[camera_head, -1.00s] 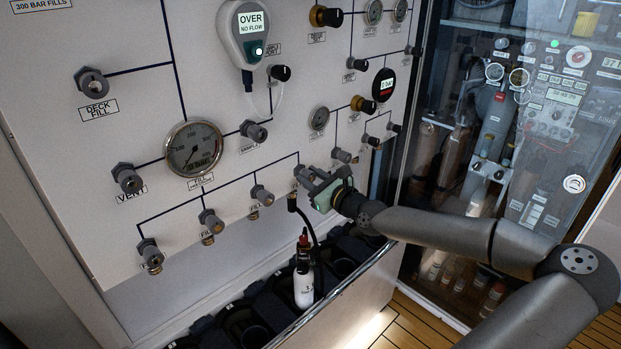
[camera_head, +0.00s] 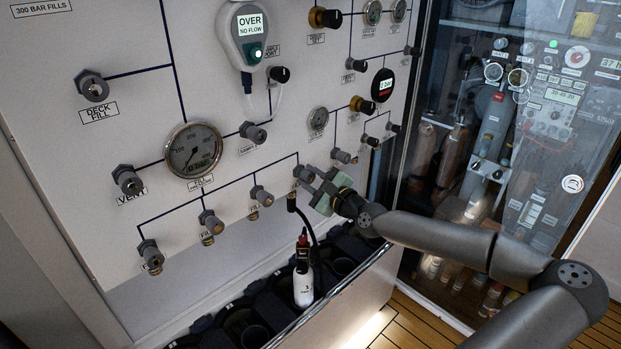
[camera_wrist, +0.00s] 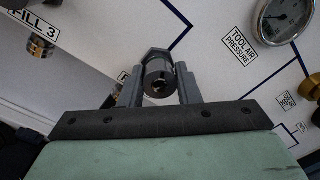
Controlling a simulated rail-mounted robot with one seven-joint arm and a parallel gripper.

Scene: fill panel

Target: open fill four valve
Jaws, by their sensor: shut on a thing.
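The fill four valve is a grey knob with a hex collar on the lower right end of the fill row in the head view (camera_head: 302,172). It also shows in the wrist view (camera_wrist: 158,72), end-on between the two fingers. My gripper (camera_wrist: 158,92) has one finger on each side of the knob and is shut on it. In the head view my gripper (camera_head: 311,182) reaches the knob from the right. The knob's label is mostly hidden behind the fingers. A black hose with a fitting (camera_head: 292,203) hangs just below the valve.
Other fill valves (camera_head: 262,195) stand in a row to the left. A large gauge (camera_head: 193,150) sits above them. A white bottle (camera_head: 303,287) stands in the open trough (camera_head: 345,292) below. A glass-fronted cabinet (camera_head: 500,130) is at right.

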